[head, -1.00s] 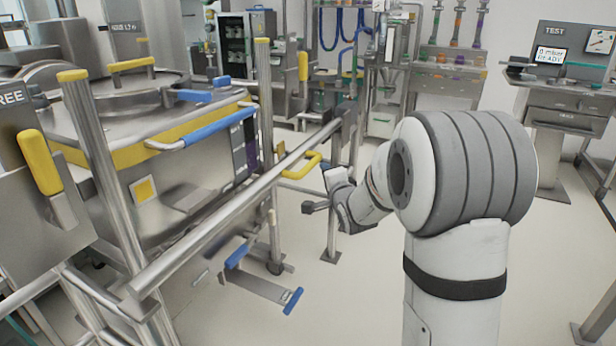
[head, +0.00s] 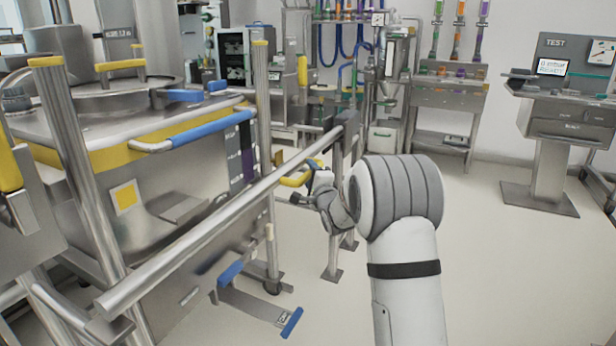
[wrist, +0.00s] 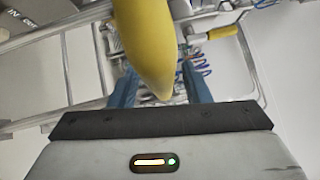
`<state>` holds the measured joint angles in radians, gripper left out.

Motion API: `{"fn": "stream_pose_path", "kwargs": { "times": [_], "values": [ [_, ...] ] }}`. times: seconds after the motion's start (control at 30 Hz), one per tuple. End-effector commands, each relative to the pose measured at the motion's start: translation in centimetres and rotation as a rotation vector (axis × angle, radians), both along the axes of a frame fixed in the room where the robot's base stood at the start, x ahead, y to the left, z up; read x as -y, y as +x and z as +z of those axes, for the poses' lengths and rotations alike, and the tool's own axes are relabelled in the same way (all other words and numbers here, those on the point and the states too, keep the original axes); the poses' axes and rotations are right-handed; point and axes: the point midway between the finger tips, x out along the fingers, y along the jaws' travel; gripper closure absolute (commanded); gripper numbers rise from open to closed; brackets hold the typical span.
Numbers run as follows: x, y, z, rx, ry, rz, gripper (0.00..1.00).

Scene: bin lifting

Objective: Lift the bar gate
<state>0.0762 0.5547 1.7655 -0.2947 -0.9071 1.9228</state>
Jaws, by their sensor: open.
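The bar gate (head: 215,218) is a long steel bar that runs level from the front left post to a grey block on the right post. A yellow loop handle (head: 296,181) sticks out from the bar near its right end. My gripper (head: 303,190) is at this handle, on its right side. In the wrist view, the yellow handle (wrist: 143,40) comes down from the top between the two blue fingers of my gripper (wrist: 161,84). The fingers stand apart with gaps beside the handle. I cannot tell whether they touch it.
Behind the bar stands a large steel vessel with a blue handle (head: 205,131). A blue-ended pedal (head: 291,322) sits low under the bar. A TEST console (head: 560,115) and a rack with coloured tubes (head: 450,85) stand at the back. The floor at right is clear.

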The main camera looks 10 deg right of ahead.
Motion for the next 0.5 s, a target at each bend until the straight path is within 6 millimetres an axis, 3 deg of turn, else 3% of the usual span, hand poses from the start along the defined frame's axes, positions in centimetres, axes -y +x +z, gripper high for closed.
{"fn": "stream_pose_path", "kwargs": {
  "times": [0.3,0.5],
  "values": [
    [0.21,0.27,0.03,-0.001,-0.001,-0.004,0.58],
    [0.26,0.25,0.03,0.000,-0.001,-0.004,0.74]
  ]
}}
